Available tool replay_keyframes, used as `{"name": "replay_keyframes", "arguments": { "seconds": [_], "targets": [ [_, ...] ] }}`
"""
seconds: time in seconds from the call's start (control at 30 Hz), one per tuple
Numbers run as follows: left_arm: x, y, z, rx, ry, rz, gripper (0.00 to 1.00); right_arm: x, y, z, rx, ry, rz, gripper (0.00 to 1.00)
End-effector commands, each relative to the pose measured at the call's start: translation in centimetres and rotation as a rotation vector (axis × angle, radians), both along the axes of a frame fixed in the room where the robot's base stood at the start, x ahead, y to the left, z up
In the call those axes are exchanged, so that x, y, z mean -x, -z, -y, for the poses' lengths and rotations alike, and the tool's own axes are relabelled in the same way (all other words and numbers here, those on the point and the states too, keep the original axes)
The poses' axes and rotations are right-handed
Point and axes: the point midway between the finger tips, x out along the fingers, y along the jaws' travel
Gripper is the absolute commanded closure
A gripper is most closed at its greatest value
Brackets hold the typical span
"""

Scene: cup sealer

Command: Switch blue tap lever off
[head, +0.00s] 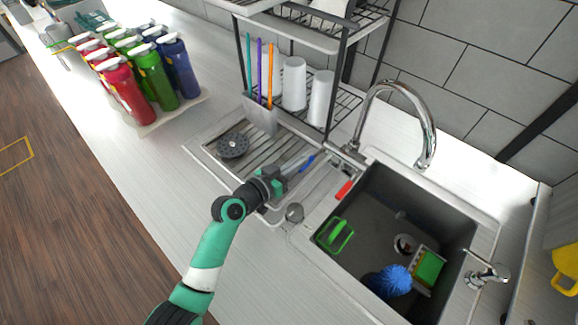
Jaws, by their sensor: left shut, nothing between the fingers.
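The blue tap lever (306,164) lies just left of the tap base, above the drainboard side of the sink. The curved chrome tap (394,84) rises behind it. My left gripper (306,156) reaches in over the drainboard with its fingers shut and empty. Its fingertips are right beside the blue lever; I cannot tell whether they touch it. The red lever (344,190) sits on the other side, near the sink's left rim. My right gripper is not in view.
The dark sink basin (380,215) holds a green-handled brush, a blue scrubber and a sponge. A dish rack (335,95) with white cups stands behind the drainboard (205,140). Several coloured bottles (155,77) stand at left. The counter between is clear.

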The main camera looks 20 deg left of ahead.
Motion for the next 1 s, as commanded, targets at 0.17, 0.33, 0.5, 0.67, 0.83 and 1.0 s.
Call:
{"name": "replay_keyframes", "arguments": {
  "seconds": [0.17, 0.33, 0.5, 0.67, 0.83, 1.0],
  "targets": [
    [0.0, 0.0, 0.2, 0.002, 0.004, 0.006, 1.0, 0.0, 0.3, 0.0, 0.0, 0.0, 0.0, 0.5],
    [0.0, 0.0, 0.2, 0.002, 0.004, 0.006, 1.0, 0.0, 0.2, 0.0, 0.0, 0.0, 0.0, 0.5],
    [-0.1, -0.1, 0.2, 0.003, 0.004, 0.005, 1.0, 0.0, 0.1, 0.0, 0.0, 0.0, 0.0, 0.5],
    [-0.2, -1.8, 0.1, 0.002, 0.004, 0.007, 1.0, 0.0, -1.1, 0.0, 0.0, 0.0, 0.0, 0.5],
    [0.2, -4.8, -0.4, 0.001, 0.006, 0.006, 1.0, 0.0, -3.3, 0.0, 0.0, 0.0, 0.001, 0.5],
    [4.3, -5.4, -2.0, 0.002, 0.004, 0.006, 1.0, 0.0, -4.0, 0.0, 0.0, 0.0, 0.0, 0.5]
  ]
}}
